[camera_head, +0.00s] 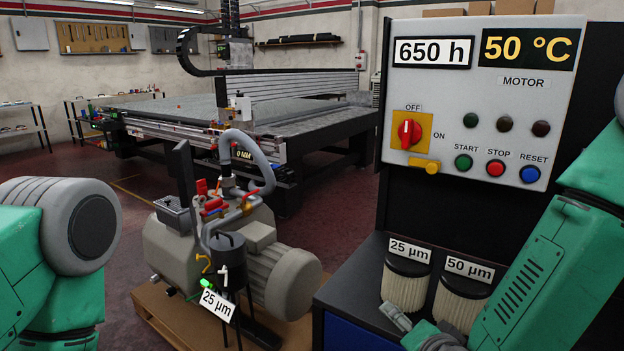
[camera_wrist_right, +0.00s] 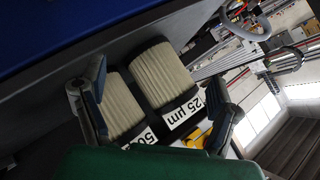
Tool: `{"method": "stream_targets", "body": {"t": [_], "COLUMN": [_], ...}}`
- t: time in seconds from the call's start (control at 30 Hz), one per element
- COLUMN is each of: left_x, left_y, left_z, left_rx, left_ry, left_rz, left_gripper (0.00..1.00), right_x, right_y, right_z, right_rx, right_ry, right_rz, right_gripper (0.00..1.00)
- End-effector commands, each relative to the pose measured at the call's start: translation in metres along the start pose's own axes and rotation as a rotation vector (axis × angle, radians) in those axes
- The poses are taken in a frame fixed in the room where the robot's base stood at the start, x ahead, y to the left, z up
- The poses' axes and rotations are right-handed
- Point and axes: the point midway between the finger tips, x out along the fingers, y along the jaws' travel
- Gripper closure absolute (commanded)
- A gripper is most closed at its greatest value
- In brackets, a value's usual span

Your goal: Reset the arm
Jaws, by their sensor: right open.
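My right arm comes in from the right in the head view. Its right gripper (camera_head: 414,326) is low by the front of the dark cabinet, partly cut off by the bottom edge. In the right wrist view the right gripper (camera_wrist_right: 156,80) has its fingers spread wide with nothing held. Two pleated filters show beyond the fingers: the 25 µm filter (camera_head: 405,292) and the 50 µm filter (camera_head: 459,307). The 25 µm filter (camera_wrist_right: 160,75) and the 50 µm filter (camera_wrist_right: 121,106) also show in the wrist view. On the left, only green and grey links of my left arm show; its gripper is out of view.
The control panel (camera_head: 470,100) reads 650 h and 50 °C, with a red rotary switch (camera_head: 410,132) and several buttons. A vacuum pump (camera_head: 285,275) with a 25 µm tag (camera_head: 217,304) stands on a pallet. The grid table (camera_head: 290,120) is behind. Red floor lies between.

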Motion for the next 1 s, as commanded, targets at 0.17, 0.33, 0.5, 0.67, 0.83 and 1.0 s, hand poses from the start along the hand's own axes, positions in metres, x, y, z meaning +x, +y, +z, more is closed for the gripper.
{"method": "stream_targets", "body": {"t": [0.17,0.33,0.5,0.67,0.83,1.0], "left_x": [0.0,0.0,0.0,0.0,0.0,0.0], "left_y": [0.0,0.0,0.0,0.0,0.0,0.0], "left_z": [0.0,0.0,0.0,0.0,0.0,0.0], "left_rx": [0.0,0.0,0.0,0.0,0.0,0.0], "left_ry": [0.0,0.0,0.0,0.0,0.0,0.0], "left_rz": [0.0,0.0,0.0,0.0,0.0,0.0], "left_gripper": [0.6,0.6,0.6,0.6,0.6,0.6], "right_x": [-0.021,-0.071,-0.122,-0.146,-0.149,-0.148], "right_y": [0.123,0.228,0.295,0.319,0.321,0.321], "right_z": [0.072,0.115,0.133,0.136,0.137,0.136], "right_rx": [-0.316,-0.578,-0.747,-0.811,-0.818,-0.817], "right_ry": [-0.281,-0.568,-0.792,-0.889,-0.899,-0.897], "right_rz": [0.188,0.329,0.413,0.443,0.445,0.445], "right_gripper": [0.17,0.17,0.17,0.17,0.17,0.17]}}
